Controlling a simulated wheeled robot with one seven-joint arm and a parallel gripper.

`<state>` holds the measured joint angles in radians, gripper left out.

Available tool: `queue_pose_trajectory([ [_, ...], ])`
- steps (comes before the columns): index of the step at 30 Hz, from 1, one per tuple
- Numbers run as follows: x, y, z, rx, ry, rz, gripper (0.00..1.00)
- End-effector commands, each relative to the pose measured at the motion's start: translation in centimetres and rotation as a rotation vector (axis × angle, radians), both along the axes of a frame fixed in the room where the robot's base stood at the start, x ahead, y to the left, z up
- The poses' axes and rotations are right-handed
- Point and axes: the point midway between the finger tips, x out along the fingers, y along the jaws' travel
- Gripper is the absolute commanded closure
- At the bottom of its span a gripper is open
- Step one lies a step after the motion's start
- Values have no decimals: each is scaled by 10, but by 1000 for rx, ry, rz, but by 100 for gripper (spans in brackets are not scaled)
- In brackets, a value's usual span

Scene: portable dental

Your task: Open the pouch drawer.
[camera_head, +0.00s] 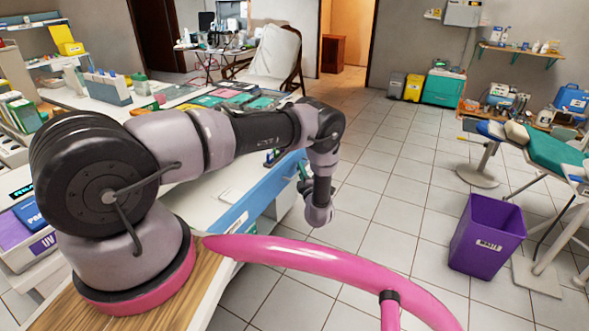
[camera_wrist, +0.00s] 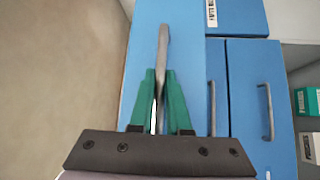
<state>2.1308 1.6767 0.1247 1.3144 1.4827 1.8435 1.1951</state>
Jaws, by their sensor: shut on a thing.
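My gripper (camera_wrist: 161,74) has green fingers closed around a grey bar handle (camera_wrist: 163,42) on a blue drawer front (camera_wrist: 185,50) in the wrist view. Whether this front stands out from the cabinet is hard to tell. In the camera_head view my arm reaches over the counter, and its wrist hangs beside the blue cabinet side (camera_head: 262,192). There the fingers and handle are mostly hidden by my wrist. A small label (camera_wrist: 211,13) on a neighbouring blue front is too small to read.
Other blue fronts with a grey handle (camera_wrist: 267,112) lie to the right in the wrist view, beside shelves with a green box (camera_wrist: 307,101). A purple bin (camera_head: 487,236) stands on the tiled floor at right. The floor between it and the cabinet is clear.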

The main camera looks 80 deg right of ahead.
Motion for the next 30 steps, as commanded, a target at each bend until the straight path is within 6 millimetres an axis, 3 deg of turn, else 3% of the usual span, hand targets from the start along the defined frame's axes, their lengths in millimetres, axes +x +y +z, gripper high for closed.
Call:
queue_pose_trajectory([
  [11, -1, 2, -1, 3, 1, 2, 100],
  [12, -1, 2, -2, 3, 1, 2, 81],
  [14, -1, 2, -1, 3, 1, 2, 58],
  [15, -1, 2, -1, 2, 0, 1, 56],
  [25, -3, 3, -1, 1, 0, 0, 56],
  [30, -14, 22, -4, 4, 0, -1, 56],
])
